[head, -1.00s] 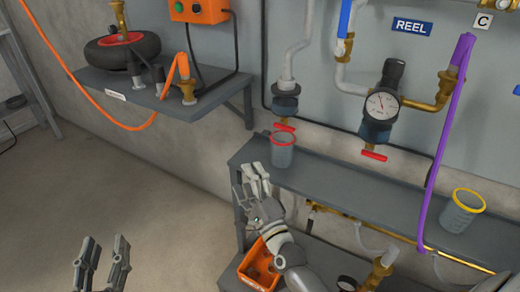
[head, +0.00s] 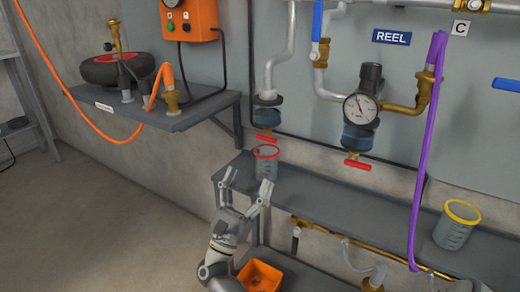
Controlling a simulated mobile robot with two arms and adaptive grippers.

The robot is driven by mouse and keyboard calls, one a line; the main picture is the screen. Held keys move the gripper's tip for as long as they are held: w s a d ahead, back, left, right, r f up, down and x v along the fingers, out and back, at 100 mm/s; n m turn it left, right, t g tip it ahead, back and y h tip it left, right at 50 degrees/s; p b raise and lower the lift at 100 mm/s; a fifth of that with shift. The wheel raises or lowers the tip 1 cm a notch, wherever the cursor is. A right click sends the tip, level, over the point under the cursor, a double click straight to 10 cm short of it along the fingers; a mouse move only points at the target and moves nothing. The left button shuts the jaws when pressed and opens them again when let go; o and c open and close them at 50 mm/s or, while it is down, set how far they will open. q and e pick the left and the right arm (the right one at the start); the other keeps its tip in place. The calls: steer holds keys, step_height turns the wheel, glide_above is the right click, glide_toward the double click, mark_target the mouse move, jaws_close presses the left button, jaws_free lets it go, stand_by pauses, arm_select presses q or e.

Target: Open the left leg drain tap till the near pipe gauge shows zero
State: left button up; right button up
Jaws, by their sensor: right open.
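The left leg drain tap has a red handle (head: 267,138) below a dark blue bowl on the left drop pipe. A second red tap handle (head: 357,165) sits under the right bowl. A round white-faced gauge (head: 360,109) is on the right pipe; its needle is too small to read surely. My right gripper (head: 247,184) is open and empty, fingers pointing up, in front of the red-rimmed clear cup (head: 266,166) and below the left tap. One finger overlaps the cup's lower part; I cannot tell whether they touch. My left gripper is out of view.
The red-rimmed cup stands on a grey shelf (head: 330,190) under the left tap. A yellow-rimmed cup (head: 457,226) stands farther right. A purple hose (head: 424,150) hangs down across the shelf. An orange bin (head: 260,276) is below. A wall shelf (head: 190,115) is at left.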

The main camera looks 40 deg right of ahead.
mark_target(266, 139)
steer(key=x, duration=0.9)
steer(key=shift+d+r, duration=0.15)
